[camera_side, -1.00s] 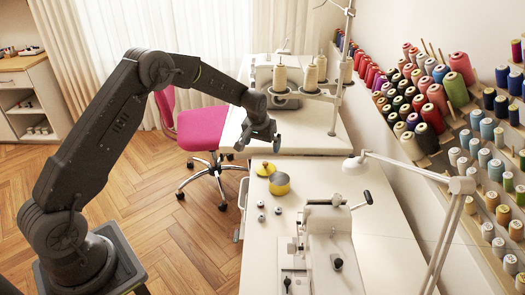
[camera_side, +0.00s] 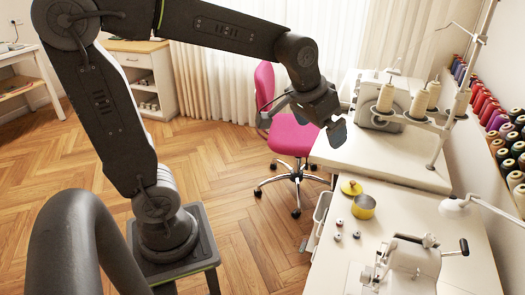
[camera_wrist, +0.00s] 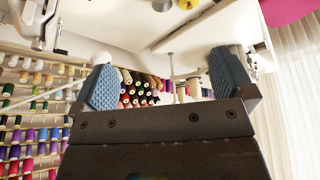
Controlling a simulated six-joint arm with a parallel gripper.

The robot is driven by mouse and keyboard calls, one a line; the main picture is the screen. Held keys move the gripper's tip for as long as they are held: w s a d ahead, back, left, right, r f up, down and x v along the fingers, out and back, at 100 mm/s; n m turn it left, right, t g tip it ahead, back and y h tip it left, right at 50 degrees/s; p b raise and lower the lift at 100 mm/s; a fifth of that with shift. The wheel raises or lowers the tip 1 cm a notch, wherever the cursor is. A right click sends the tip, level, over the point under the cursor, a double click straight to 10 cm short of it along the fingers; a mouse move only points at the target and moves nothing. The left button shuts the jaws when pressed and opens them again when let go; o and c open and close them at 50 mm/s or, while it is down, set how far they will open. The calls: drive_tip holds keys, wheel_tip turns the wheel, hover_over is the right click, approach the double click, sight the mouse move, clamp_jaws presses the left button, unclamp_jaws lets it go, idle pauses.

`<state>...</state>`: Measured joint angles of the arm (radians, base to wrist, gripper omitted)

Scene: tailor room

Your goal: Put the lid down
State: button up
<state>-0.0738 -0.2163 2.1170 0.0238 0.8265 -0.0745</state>
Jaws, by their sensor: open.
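The yellow lid (camera_side: 351,187) with a dark knob lies on the white table, just left of and behind the yellow pot. The pot (camera_side: 363,207) stands upright with its open top showing, and no lid is on it. My gripper (camera_side: 337,130) is open and empty in the air, above and behind the lid, near the pink chair and the far table. In the wrist view my gripper (camera_wrist: 163,85) shows its two blue pads wide apart with nothing between them. A small yellow piece at that view's top edge is too cut off to name surely.
Several small spools (camera_side: 338,236) lie in front of the pot. A sewing machine (camera_side: 380,105) with thread cones stands behind. The pink chair (camera_side: 291,135) is left of the tables.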

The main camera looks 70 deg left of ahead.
drive_tip(key=s+d+f+m, duration=0.1)
drive_tip(key=s+d, duration=0.2)
drive_tip(key=s, duration=1.1)
drive_tip(key=shift+m+t+h, duration=0.3)
drive_tip(key=shift+t, duration=0.1)
